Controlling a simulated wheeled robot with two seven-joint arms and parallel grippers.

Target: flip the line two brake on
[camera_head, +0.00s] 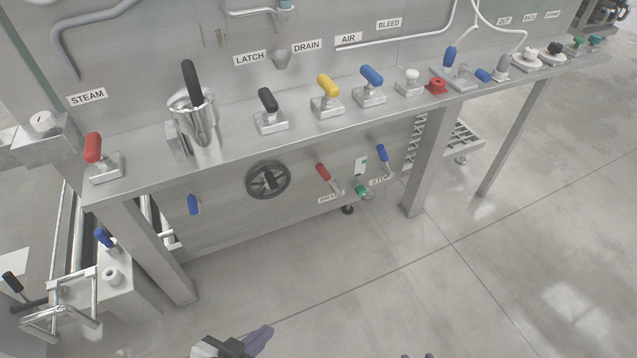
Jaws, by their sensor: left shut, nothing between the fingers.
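A red-handled lever (323,172) sits on the lower panel under the bench, just above a label reading BRAKE (331,197). Its handle leans up and to the left. I cannot tell from the label which line it serves. My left gripper (258,340) is at the bottom edge of the view, cut off by the frame. It is shut and empty, in front of the bench and well apart from the lever. Small dark tips at the bottom edge, right of it, may be my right gripper (417,356); its state does not show.
A blue lever (382,153) by a STOP label, a green knob (361,190) and a black handwheel (268,181) flank the red lever. The bench (225,138) above carries several coloured levers. Bench legs (428,165) stand either side. The floor in front is clear.

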